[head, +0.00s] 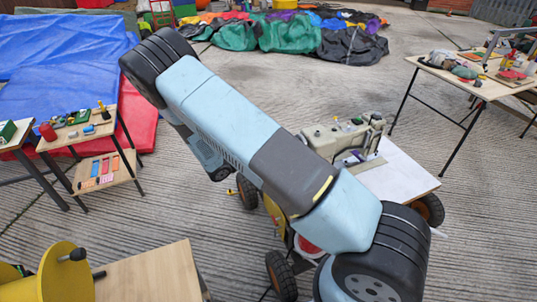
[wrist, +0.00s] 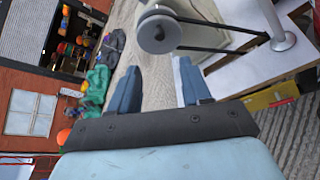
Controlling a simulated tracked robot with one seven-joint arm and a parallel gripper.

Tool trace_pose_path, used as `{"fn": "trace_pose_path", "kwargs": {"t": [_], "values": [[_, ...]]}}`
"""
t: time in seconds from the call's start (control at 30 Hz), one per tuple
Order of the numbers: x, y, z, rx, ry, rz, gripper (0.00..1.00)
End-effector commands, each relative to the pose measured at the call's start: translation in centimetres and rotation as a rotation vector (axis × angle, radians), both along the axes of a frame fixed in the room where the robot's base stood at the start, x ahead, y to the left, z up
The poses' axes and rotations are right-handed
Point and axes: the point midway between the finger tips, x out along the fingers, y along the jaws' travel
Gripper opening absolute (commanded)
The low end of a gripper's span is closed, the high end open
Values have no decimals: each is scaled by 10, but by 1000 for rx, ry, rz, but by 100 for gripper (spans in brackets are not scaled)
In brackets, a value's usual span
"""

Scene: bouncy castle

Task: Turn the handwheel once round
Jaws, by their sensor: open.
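The wheel shows just beyond the fingertips, roughly in line with the gap. I see no contact and cannot tell the exact distance. In the head view, a beige sewing machine (head: 335,138) stands on a wheeled cart with a white top (head: 405,176). My arm crosses in front of part of it, and my gripper is hidden there.
A silver post (wrist: 282,38) stands right of the wheel in the wrist view. In the head view, a tool table (head: 478,88) is at the right and a small table (head: 95,130) at the left. A yellow disc (head: 48,275) is at lower left. Concrete floor lies open behind the cart.

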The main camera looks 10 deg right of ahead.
Motion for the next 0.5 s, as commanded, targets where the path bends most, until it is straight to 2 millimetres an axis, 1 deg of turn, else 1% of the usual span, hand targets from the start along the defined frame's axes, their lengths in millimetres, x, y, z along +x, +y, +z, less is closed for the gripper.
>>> {"fn": "trace_pose_path", "kwargs": {"t": [0.1, 0.37, 0.5], "values": [[-2, 3, 1, 0, 1, 1, 48], [-2, 3, 1, -1, 0, 1, 48], [3, 2, -2, -32, 5, -4, 48]]}}
